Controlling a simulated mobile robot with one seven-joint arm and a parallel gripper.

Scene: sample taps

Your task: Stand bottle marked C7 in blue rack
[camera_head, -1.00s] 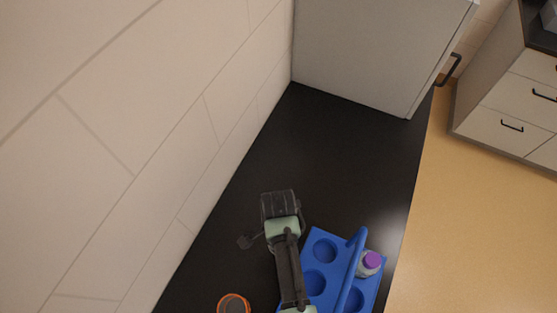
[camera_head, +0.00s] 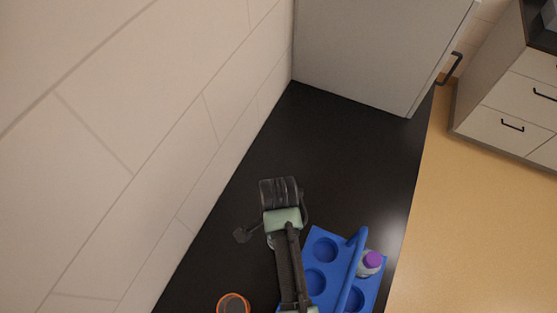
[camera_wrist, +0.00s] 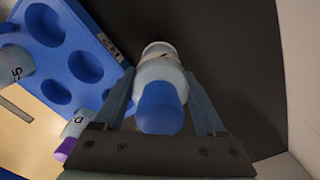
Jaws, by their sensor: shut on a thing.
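In the wrist view my gripper (camera_wrist: 160,76) is shut on a bottle (camera_wrist: 160,58) with a blue cap (camera_wrist: 160,108). Its body is pale, and its marking cannot be read. The blue rack (camera_head: 318,235) stands on the black counter, with several round holes and a raised handle bar. It also shows in the wrist view (camera_wrist: 84,38), left of the held bottle, which is beside the rack and not seen in a hole. In the head view my arm hides most of the gripper and bottle.
A purple-capped bottle (camera_head: 371,262) stands in the rack's right side. In the wrist view another pale bottle (camera_wrist: 14,64) is at the rack's left. An orange-rimmed round thing (camera_head: 233,302) is at the front. The black counter (camera_head: 335,150) behind the rack is clear. A wall runs along the left.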

